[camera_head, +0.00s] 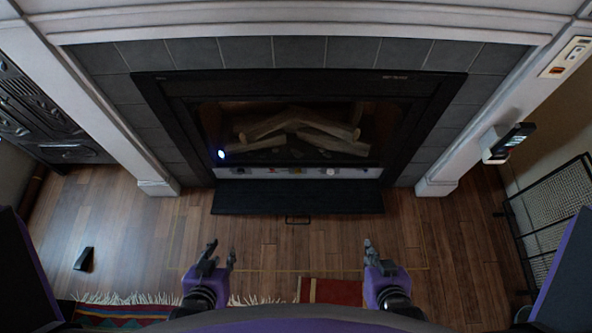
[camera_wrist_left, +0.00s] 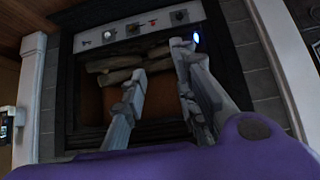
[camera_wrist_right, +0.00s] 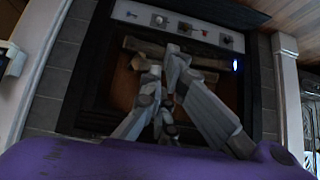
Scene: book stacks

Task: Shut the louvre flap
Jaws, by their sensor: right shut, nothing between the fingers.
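The louvre flap (camera_head: 298,197) is a flat black panel hanging folded down and out below the fireplace opening, with a small handle (camera_head: 297,219) at its front edge. Above it, a pale control strip (camera_head: 299,172) with several knobs is exposed. The strip also shows at the top of the left wrist view (camera_wrist_left: 150,26) and right wrist view (camera_wrist_right: 178,25). My left gripper (camera_head: 222,250) is open and empty, in front of the flap to the left. My right gripper (camera_head: 369,247) is shut and empty, in front of the flap to the right. Neither touches the flap.
The fireplace holds logs (camera_head: 300,130) and a blue light (camera_head: 221,154). A wire screen (camera_head: 555,210) stands at the right. A small black object (camera_head: 84,259) lies on the floor at left. A patterned rug (camera_head: 125,314) lies near me. The wooden floor before the flap is clear.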

